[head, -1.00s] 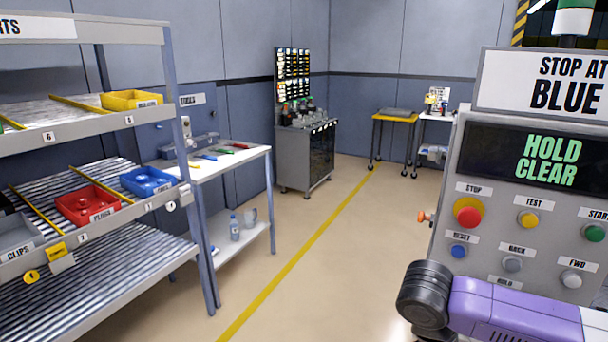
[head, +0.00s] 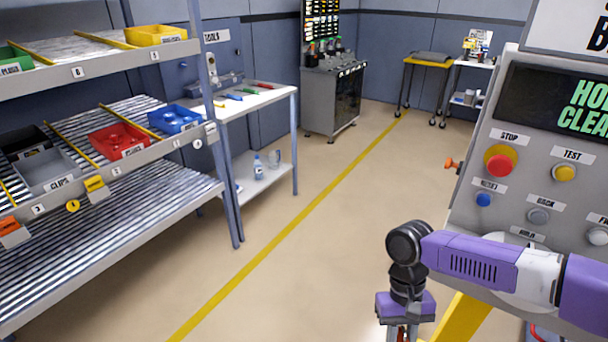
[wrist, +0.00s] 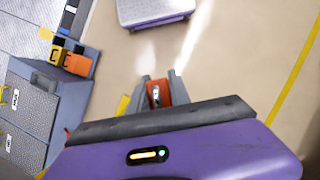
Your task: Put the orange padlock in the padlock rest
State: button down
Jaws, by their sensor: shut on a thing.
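My gripper (wrist: 156,93) shows in the wrist view, its two grey fingers shut on the orange padlock (wrist: 155,91). Only part of the padlock shows between the fingers. In the head view, my gripper (head: 399,334) hangs down at the bottom edge, in front of the control panel. Its fingertips are cut off there. I cannot make out the padlock rest for certain in either view.
The control panel (head: 540,165) stands close at right. The parts rack (head: 110,215) with coloured bins is at left. Open floor with a yellow line (head: 290,232) lies between. The wrist view shows yellow and orange blocks (wrist: 78,64) on a blue-grey unit.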

jog(key=s+x, duration=0.1)
jog(key=x, duration=0.5)
jog(key=shift+s, duration=0.45)
